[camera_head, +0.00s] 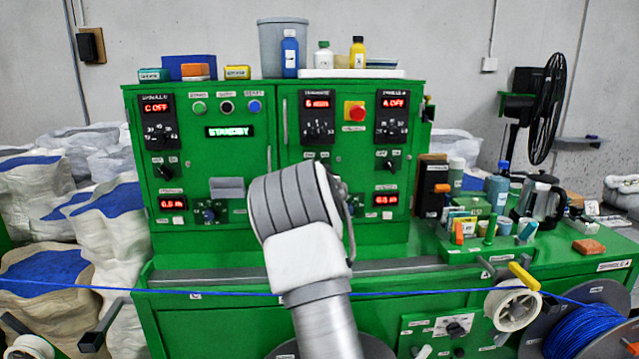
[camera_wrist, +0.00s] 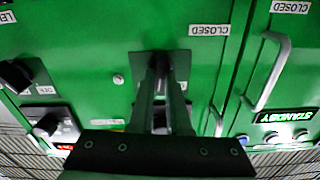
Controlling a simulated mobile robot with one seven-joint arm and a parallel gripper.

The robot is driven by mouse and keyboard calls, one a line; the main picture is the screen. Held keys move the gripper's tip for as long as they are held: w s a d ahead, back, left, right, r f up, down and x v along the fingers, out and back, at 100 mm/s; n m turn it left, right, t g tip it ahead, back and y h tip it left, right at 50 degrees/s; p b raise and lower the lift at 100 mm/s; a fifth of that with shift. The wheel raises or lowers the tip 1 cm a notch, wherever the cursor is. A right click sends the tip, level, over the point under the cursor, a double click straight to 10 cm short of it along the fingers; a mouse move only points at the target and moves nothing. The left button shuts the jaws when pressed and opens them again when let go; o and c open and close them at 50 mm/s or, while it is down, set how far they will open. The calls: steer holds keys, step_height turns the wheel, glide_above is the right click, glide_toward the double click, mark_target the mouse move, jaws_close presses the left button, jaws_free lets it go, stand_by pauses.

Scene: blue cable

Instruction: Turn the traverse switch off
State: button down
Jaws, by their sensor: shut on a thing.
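The traverse switch sits on a small dark plate (camera_wrist: 148,62) on the green cabinet front, in the middle of the wrist view. My gripper (camera_wrist: 163,78) reaches up to this plate, its two fingers close together and shut on the switch handle. The fingers cover the handle, so its position cannot be told. In the head view, my arm hides the gripper and the switch. Above my arm there, a black panel (camera_head: 318,128) shows a lit red reading, too small to read surely.
The green cabinet (camera_head: 228,160) has other knobs, red displays and a green STANDBY display (camera_head: 231,131). A door handle (camera_wrist: 270,72) stands out near my gripper in the wrist view. Bottles and boxes crowd the right bench.

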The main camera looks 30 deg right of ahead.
steer(key=shift+w+a+n+b, duration=0.1)
steer(key=shift+a+n+b, duration=0.05)
steer(key=shift+n+b, duration=3.5)
steer(key=c, duration=0.9)
jaws_free()
steer(key=shift+a, duration=0.1)
steer(key=b+v, duration=0.2)
steer(key=v, duration=1.5)
